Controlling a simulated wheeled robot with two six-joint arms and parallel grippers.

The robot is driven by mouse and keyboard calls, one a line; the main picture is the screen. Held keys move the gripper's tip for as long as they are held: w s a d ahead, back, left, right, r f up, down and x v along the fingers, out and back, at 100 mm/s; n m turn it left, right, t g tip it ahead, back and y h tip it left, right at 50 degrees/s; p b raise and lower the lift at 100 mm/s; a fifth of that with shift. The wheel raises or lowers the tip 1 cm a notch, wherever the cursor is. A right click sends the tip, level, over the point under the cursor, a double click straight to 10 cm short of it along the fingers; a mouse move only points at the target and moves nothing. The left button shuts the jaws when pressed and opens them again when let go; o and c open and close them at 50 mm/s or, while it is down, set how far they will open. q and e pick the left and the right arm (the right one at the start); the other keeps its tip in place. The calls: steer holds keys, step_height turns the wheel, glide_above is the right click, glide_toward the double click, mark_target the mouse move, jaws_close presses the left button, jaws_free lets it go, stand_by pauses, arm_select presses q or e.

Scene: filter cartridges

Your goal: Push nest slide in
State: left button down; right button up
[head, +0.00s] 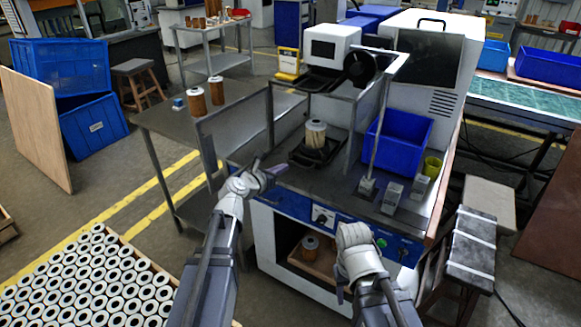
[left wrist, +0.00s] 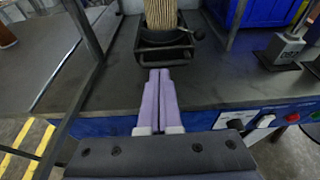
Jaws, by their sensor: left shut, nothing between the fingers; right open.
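The nest slide (head: 318,151) is a dark metal tray with a raised frame on the steel worktop of the machine. A pale pleated filter cartridge (head: 316,132) stands upright in it. In the left wrist view the slide (left wrist: 165,52) and the lower part of the cartridge (left wrist: 161,14) show straight ahead. My left gripper (head: 272,168) is shut and empty, its fingertips (left wrist: 158,74) close to the slide's front bar; I cannot tell if they touch. My right gripper (head: 341,291) is low in front of the machine, beside its lower opening, away from the slide.
A grey metal frame (head: 270,118) stands around the slide. Knobs and buttons (head: 322,216) line the front panel. A crate of many cartridges (head: 85,278) lies at lower left.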

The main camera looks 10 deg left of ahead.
arm_select(q)
steer(key=b, duration=0.3)
glide_toward(306, 148)
steer(key=w+f, duration=0.1)
steer(key=f, duration=0.1)
steer(key=w+d+f, duration=0.1)
steer(key=f, duration=0.1)
steer(key=shift+w, duration=0.3)
steer(key=shift+d, duration=0.1)
steer(key=w+d, duration=0.1)
steer(key=w, duration=0.2)
steer(key=w+d, duration=0.1)
steer(key=w, duration=0.2)
steer(key=w+d, duration=0.1)
steer(key=w, duration=0.2)
steer(key=shift+w+d, duration=0.1)
steer(key=shift+r, duration=0.1)
